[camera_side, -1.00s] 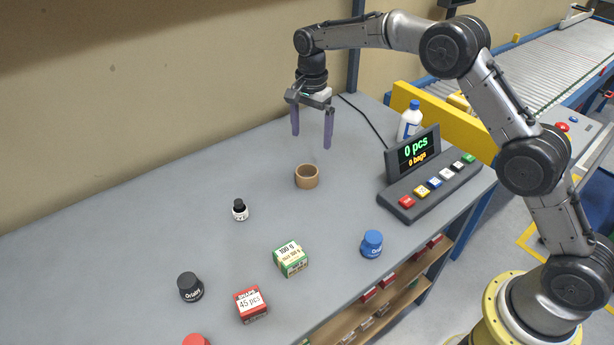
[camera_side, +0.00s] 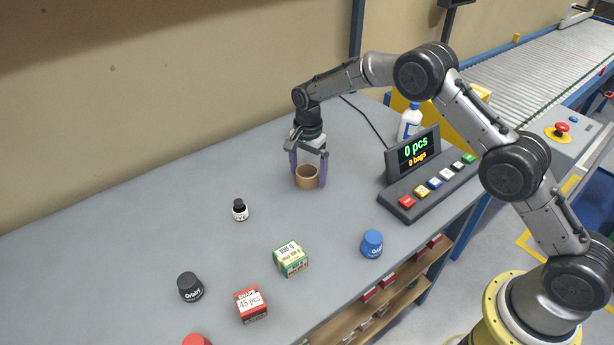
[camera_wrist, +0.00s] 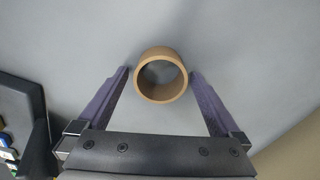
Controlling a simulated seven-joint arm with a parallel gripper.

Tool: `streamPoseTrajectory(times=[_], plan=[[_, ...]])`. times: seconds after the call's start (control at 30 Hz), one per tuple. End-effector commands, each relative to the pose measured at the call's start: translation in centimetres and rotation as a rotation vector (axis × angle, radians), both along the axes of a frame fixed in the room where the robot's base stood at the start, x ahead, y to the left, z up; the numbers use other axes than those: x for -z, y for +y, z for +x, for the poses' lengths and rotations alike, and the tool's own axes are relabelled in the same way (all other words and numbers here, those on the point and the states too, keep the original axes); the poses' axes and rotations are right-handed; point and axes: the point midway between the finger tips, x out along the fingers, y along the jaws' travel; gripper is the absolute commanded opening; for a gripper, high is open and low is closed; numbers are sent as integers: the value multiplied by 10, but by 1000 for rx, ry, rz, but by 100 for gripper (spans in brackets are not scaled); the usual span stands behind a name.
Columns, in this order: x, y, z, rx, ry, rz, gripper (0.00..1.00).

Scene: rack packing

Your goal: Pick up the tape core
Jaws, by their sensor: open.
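The tape core (camera_side: 307,181) is a short brown cardboard ring standing upright on the grey table. My gripper (camera_side: 308,180) is lowered around it, with one purple finger on each side. In the wrist view the tape core (camera_wrist: 161,75) lies between the tips of my gripper (camera_wrist: 160,75), which is open. A small gap shows at the left fingertip; the right fingertip is very near the ring, and I cannot tell whether it touches.
A counting console (camera_side: 426,178) with coloured buttons stands to the right, a white bottle (camera_side: 410,122) behind it. The table left of the core is clear.

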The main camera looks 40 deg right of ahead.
Motion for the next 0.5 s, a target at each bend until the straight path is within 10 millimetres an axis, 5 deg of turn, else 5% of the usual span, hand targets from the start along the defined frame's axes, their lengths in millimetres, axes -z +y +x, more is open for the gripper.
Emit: streamPoseTrajectory(times=[0.2, 0.5], plan=[[1, 0, 0, 0, 0, 0, 100], [1, 0, 0, 0, 0, 0, 48]])
